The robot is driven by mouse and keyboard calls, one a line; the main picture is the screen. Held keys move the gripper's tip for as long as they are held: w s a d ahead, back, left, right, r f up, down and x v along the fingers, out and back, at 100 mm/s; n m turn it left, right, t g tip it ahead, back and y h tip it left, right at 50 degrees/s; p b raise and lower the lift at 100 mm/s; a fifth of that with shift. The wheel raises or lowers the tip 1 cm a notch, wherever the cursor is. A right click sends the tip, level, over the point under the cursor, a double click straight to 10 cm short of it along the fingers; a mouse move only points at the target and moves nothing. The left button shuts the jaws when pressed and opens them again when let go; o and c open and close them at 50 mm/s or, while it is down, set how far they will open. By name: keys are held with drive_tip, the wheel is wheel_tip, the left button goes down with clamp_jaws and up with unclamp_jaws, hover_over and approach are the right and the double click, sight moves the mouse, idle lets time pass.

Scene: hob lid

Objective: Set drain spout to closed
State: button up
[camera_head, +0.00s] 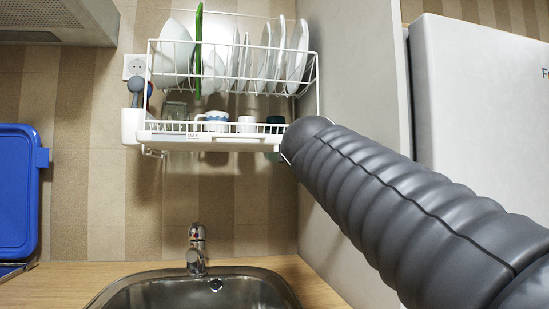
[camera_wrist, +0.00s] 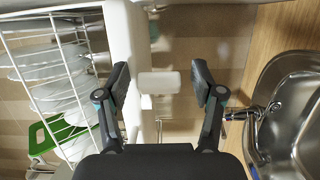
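The white dish rack (camera_head: 235,85) hangs on the tiled wall, with its white drip tray (camera_head: 200,137) along the bottom. In the wrist view the drip tray (camera_wrist: 122,40) runs down the picture. A small white block, seemingly the drain spout (camera_wrist: 158,84), sticks out from the tray's underside. My gripper (camera_wrist: 160,82) is open, its two dark fingers on either side of the block in the picture with gaps to both. I cannot tell how far the block lies beyond the fingertips. In the head view my arm hides the gripper and the spout.
A steel sink (camera_head: 200,290) with a tap (camera_head: 196,250) sits in the wooden counter below the rack. Plates and a green board (camera_head: 198,50) stand in the rack. A pale side panel (camera_head: 350,110) is close on the right. A blue board (camera_head: 15,190) stands at left.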

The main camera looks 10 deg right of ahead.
drive_tip(key=v, duration=1.2)
